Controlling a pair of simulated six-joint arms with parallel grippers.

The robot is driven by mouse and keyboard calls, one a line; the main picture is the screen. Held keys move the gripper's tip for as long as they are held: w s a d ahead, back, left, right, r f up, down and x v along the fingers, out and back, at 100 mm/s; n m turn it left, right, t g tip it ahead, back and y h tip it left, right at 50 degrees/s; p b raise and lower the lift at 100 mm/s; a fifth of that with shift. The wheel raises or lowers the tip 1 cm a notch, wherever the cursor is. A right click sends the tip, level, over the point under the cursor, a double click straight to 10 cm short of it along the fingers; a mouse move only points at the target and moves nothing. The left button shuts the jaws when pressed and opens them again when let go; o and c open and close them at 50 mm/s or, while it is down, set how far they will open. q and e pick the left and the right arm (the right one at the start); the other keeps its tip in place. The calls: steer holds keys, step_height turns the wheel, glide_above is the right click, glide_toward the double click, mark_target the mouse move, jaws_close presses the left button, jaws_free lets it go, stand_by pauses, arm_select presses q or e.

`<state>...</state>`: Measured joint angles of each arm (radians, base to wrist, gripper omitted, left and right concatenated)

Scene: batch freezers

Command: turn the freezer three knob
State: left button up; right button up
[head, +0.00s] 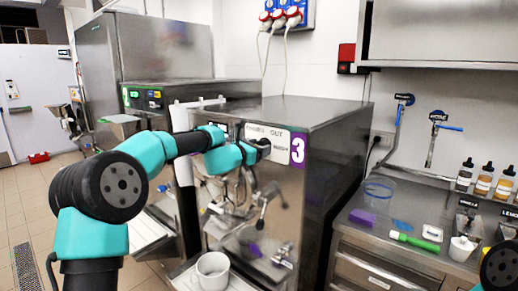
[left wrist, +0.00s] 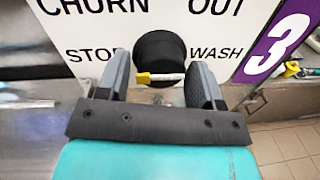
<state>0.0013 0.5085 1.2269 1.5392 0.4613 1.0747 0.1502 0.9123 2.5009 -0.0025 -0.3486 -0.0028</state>
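The freezer marked with a purple 3 (head: 297,150) stands in the middle of the head view. Its black knob (left wrist: 160,50) sits on the white panel (left wrist: 85,25) lettered CHURN, OUT, STOP and WASH. A yellow-and-white pointer (left wrist: 160,78) shows on the knob. My left gripper (left wrist: 160,70) is at the panel, with its two grey fingers open on either side of the knob. Slim gaps seem to show between fingers and knob; contact is hard to tell. In the head view the knob (head: 263,147) is partly covered by my left gripper. My right gripper is out of view.
Below the panel are the freezer's spout and metal handle (head: 268,195), and a white bucket (head: 212,268). Another freezer stands behind at left.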

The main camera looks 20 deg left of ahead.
arm_select(q)
steer(key=shift+o, duration=1.1)
steer(key=v, duration=1.7)
steer(key=shift+s, duration=0.2)
steer(key=shift+a+f, duration=0.1)
steer(key=shift+f, duration=0.05)
